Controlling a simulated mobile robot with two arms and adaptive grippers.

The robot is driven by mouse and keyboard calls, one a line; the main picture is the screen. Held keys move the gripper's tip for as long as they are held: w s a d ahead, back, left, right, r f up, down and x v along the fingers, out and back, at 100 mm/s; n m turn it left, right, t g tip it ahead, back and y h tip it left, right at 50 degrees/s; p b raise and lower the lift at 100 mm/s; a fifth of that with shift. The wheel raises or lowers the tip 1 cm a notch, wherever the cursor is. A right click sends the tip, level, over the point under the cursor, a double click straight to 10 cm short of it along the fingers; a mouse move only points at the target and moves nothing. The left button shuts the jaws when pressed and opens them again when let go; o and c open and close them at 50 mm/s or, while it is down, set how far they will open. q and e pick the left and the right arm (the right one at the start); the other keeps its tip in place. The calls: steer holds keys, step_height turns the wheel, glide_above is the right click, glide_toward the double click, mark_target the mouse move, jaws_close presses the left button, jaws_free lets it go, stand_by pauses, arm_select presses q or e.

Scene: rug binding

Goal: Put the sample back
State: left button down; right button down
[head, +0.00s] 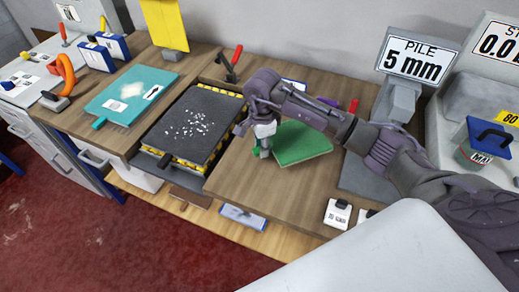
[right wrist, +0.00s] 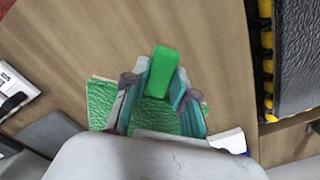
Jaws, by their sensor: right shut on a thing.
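The green sample (head: 303,144) is a square of textured carpet over the right part of the wooden bench, and I cannot tell whether it touches the wood. My right gripper (head: 264,146) is at its left edge, fingers pointing down. In the right wrist view the gripper (right wrist: 160,88) is shut on the sample's plain green tab (right wrist: 162,70), with the textured green surface (right wrist: 155,117) behind the fingers. The fingers hide part of the tab in the head view. My left gripper is in neither view.
A dark tray (head: 190,128) with white bits sits on a yellow-and-black striped base left of the sample. A teal board (head: 130,92) lies further left. A grey pad (head: 366,178) lies to the right, below the "PILE 5 mm" display (head: 413,60). Small white labelled blocks (head: 337,214) stand at the front.

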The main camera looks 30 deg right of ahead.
mark_target(259, 160)
steer(key=shift+w+a+f, duration=0.3)
steer(key=shift+w+f, duration=0.15)
step_height(259, 160, down, 3)
steer(key=shift+f+p, duration=0.1)
steer(key=shift+p, duration=0.75)
steer(key=shift+f, duration=0.25)
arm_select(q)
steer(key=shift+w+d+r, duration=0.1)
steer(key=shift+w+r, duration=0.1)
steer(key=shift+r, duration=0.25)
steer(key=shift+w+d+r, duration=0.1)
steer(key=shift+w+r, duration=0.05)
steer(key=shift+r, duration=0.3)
arm_select(e)
steer(key=shift+f, duration=0.1)
steer(key=shift+f+b, duration=0.15)
steer(key=shift+b, duration=0.15)
steer(key=c, duration=0.9)
jaws_free()
steer(key=shift+c, duration=0.2)
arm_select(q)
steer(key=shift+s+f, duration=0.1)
